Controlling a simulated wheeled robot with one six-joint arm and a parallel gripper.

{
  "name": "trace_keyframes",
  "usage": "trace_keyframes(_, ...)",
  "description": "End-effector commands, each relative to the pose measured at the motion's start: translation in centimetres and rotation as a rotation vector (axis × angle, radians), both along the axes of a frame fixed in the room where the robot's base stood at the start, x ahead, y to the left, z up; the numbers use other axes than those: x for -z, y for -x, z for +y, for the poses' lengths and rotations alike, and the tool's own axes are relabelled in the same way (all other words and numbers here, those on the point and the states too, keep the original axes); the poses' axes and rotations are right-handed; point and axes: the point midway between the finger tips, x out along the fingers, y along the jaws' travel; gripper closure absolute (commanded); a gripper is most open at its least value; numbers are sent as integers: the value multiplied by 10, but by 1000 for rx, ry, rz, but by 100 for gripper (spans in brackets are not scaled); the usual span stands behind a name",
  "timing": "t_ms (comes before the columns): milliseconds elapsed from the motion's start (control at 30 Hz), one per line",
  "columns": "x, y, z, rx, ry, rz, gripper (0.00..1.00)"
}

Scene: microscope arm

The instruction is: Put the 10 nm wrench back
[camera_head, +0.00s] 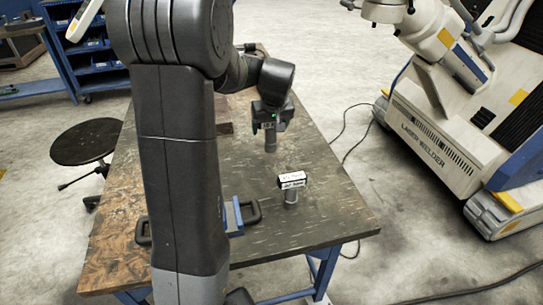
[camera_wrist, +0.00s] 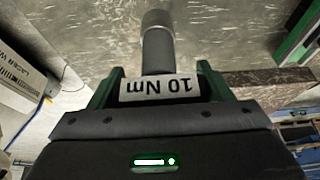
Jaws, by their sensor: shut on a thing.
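My gripper (camera_head: 270,118) is over the far part of the wooden table (camera_head: 320,225). It is shut on the 10 Nm wrench (camera_wrist: 160,88). In the wrist view the white label reads "10 Nm" upside down, between the two green fingers of my gripper (camera_wrist: 158,78). The wrench's grey cylindrical shaft (camera_head: 270,142) points down below the fingers. I cannot tell whether its lower end touches the table. A second, similar wrench (camera_head: 291,184) with a white label stands upright on the table, nearer and to the right; its label is too small to read.
A blue holder (camera_head: 234,216) and a black-handled item (camera_head: 253,211) sit at the near side of the table, partly hidden by my arm. A laser welder (camera_head: 435,145) stands to the right. A black stool (camera_head: 86,143) and blue shelving (camera_head: 98,62) are left. The table's right part is mostly clear.

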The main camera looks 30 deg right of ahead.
Motion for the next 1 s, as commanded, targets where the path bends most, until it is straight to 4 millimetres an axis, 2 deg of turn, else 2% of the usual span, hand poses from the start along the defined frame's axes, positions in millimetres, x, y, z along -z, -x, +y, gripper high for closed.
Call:
trace_keyframes(100,21,0,0,0,0,1,64)
trace_keyframes(367,43,0,0,0,1,0,64)
trace_keyframes(533,66,0,0,1,-1,1,64)
trace_keyframes(933,75,0,-1,0,3,-1,64)
trace_keyframes(967,74,0,0,0,1,-1,24)
trace_keyframes(1000,74,0,0,0,1,-1,16)
